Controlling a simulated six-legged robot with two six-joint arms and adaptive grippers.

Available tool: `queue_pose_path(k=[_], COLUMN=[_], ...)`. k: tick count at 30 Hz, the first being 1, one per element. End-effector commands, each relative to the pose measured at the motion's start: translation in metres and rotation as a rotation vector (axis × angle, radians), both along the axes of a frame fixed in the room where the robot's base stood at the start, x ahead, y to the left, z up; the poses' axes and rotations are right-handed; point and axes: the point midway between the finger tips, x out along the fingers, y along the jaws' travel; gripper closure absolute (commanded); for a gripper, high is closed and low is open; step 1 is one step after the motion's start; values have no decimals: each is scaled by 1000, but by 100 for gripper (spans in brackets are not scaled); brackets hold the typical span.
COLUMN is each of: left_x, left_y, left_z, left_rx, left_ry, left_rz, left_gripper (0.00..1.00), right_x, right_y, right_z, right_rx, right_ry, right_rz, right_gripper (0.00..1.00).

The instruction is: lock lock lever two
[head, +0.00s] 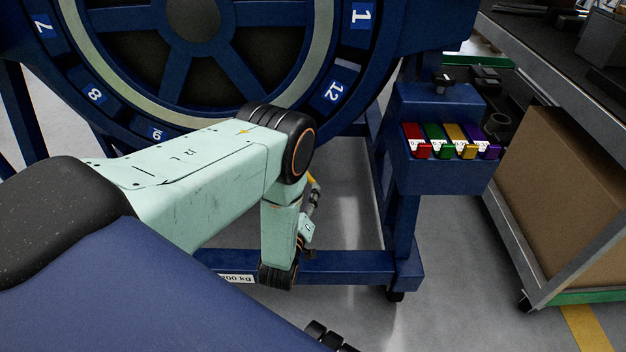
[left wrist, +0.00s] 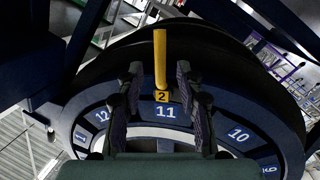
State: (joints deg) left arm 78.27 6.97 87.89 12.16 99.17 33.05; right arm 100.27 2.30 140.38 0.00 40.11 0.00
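Lock lever two is a yellow bar (left wrist: 160,58) with a "2" tag at its base, upright in the left wrist view. It stands by the blue ring's number 11 plate. My left gripper (left wrist: 159,76) has its two dark fingers apart, one on each side of the lever, with a visible gap to each. In the head view my left arm reaches down in front of the ring, and its gripper (head: 310,207) is mostly hidden behind the forearm. A small yellow piece shows there, perhaps the lever. I do not see my right gripper.
The big blue turbofan ring (head: 330,92) with numbered plates fills the upper left on a blue stand. A blue box (head: 440,172) with red, green, yellow and purple tagged pieces stands to its right. A cart with a cardboard box (head: 555,190) is at far right.

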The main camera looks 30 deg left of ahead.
Motion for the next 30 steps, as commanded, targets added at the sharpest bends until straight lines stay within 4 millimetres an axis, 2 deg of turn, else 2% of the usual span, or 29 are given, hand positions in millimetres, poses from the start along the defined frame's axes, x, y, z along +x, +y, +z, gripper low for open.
queue_pose_path(k=[3, 10, 15, 22, 30], left_x=[20, 49, 57, 59, 58], left_y=[7, 17, 19, 19, 19], left_z=[-2, -2, -1, -1, -1], left_rx=[1, 1, 1, 2, 1], left_ry=[-4, 0, 3, 3, 3], left_rz=[1, -1, -4, -5, -5], left_gripper=[64, 64, 64, 64, 86], right_x=[0, 0, 0, 0, 0], right_y=[0, 0, 0, 0, 0], right_z=[-11, -22, -24, -23, -23], right_rx=[0, 0, 0, 0, 0], right_ry=[0, 0, 0, 0, 0], right_rz=[0, 0, 0, 0, 0], right_gripper=[60, 60, 60, 60, 60])
